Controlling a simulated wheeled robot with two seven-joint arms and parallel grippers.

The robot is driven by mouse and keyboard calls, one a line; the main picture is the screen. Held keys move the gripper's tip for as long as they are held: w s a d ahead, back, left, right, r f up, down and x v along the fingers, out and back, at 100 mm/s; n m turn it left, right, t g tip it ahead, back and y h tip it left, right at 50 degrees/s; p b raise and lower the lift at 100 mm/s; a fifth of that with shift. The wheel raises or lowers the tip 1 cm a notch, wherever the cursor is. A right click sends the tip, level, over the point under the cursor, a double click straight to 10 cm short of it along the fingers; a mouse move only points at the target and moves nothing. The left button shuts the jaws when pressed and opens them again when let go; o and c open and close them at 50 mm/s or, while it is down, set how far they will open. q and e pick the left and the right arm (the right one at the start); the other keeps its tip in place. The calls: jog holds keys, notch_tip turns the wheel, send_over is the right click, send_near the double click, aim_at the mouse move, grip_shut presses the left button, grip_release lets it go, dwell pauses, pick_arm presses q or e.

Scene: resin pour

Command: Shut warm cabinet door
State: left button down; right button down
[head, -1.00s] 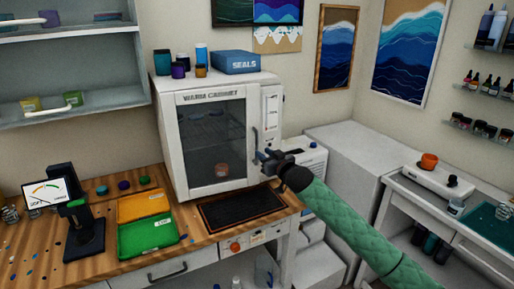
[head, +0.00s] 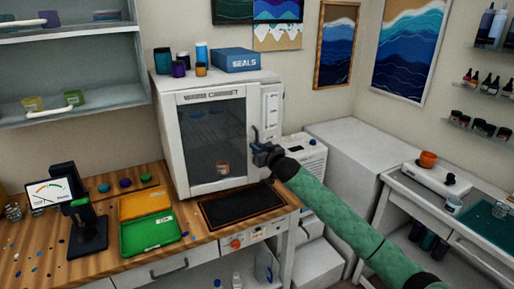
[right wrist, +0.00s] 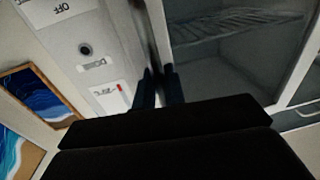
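The white warm cabinet (head: 264,86) stands at the back of the wooden bench. Its glazed door (head: 212,140) lies in or very near the plane of the cabinet front; I cannot tell whether it is latched. The dark handle (head: 255,135) is on the door's right edge. My right gripper (head: 257,150) is at the handle's lower end. In the right wrist view its two dark fingers (right wrist: 158,88) are close together near the door edge, with a narrow gap between them. Whether they grip the handle is unclear. My left gripper is out of view.
A dark mat (head: 242,204) lies on the bench before the cabinet. Green (head: 150,234) and orange (head: 145,202) trays lie left of it. A blue SEALS box (head: 235,62) and several jars stand on the cabinet. A white side table (head: 400,192) is at right.

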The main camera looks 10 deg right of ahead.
jog(key=shift+w, duration=0.1)
